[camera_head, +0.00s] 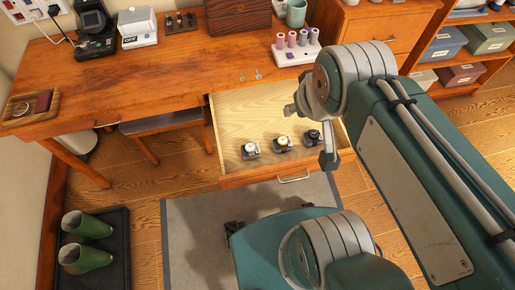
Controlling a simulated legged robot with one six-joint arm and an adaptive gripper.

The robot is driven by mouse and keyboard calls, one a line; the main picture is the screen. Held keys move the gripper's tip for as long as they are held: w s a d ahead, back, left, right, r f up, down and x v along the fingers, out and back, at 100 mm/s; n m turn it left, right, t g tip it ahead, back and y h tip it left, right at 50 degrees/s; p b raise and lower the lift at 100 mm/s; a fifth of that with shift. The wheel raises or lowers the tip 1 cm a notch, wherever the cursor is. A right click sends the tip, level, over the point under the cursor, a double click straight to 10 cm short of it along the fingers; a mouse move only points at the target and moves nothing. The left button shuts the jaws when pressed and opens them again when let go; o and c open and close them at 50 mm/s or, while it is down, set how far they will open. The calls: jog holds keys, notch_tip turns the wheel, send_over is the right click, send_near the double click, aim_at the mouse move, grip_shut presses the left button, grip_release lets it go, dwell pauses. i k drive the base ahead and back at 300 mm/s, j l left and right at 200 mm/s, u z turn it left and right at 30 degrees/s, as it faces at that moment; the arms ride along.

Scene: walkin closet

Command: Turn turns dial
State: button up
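No dial marked for turns can be made out at this size. A black device (93,24) stands at the back left of the wooden desk (170,75). A white box with a small dark display (140,40) stands to its right; any dial on either is too small to tell. My gripper (308,136) hangs over the open drawer (250,108), at its right side, well to the right of and nearer than both devices. Its fingers are spread apart with nothing seen between them. My arm hides part of the drawer's right side.
Several watches (282,144) lie in the drawer, which juts out from the desk. A wooden tray (30,108) lies at the left, and a white rack of spools (296,52) at the right. A stool (160,122) is under the desk. Green boots (88,226) stand on the floor.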

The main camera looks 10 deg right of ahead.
aim_at(84, 46)
jog(key=i+j+u, duration=0.1)
jog(key=i+j, duration=0.25)
jog(key=j, duration=0.3)
jog(key=i+j+u, duration=0.1)
jog(key=i+j, duration=0.3)
jog(key=j, duration=0.2)
jog(key=i+j+u, duration=0.1)
jog(key=i+j, duration=0.3)
jog(key=j, duration=0.2)
jog(key=i+j+u, duration=0.1)
jog(key=i+j, duration=0.35)
jog(key=j, duration=0.1)
